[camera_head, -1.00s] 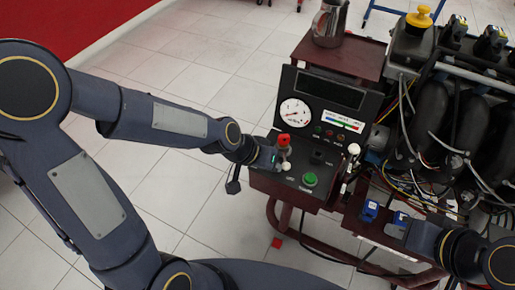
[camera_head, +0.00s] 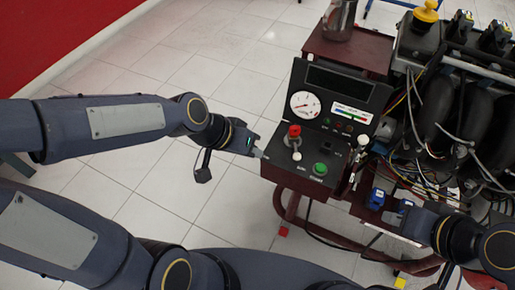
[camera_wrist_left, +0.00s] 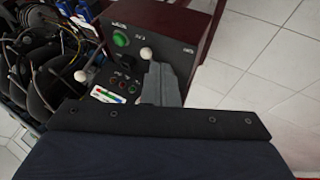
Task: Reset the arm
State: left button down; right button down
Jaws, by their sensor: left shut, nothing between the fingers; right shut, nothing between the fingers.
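My left gripper (camera_head: 264,155) is at the left edge of the black control panel (camera_head: 272,173), apart from the red knob (camera_head: 294,131). It is shut and empty. My right gripper (camera_head: 406,212) is shut and empty at the lower right, close to blue connectors (camera_head: 376,199) on the engine stand.
The engine with loose wires (camera_head: 455,110) fills the right side. A metal jug (camera_head: 339,18) stands on the dark red shelf (camera_head: 365,52). White tiled floor (camera_head: 235,90) lies open to the left of the stand.

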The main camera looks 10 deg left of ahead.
dwell(0.5)
pick_arm(q)
jog(key=s+a+r+n+t+y, duration=0.2)
jog(key=s+a+r+n, duration=0.2)
jog(key=s+a, duration=0.75)
notch_tip(320, 180, up, 17)
jog(key=p, duration=1.7)
jog(key=shift+s, duration=0.35)
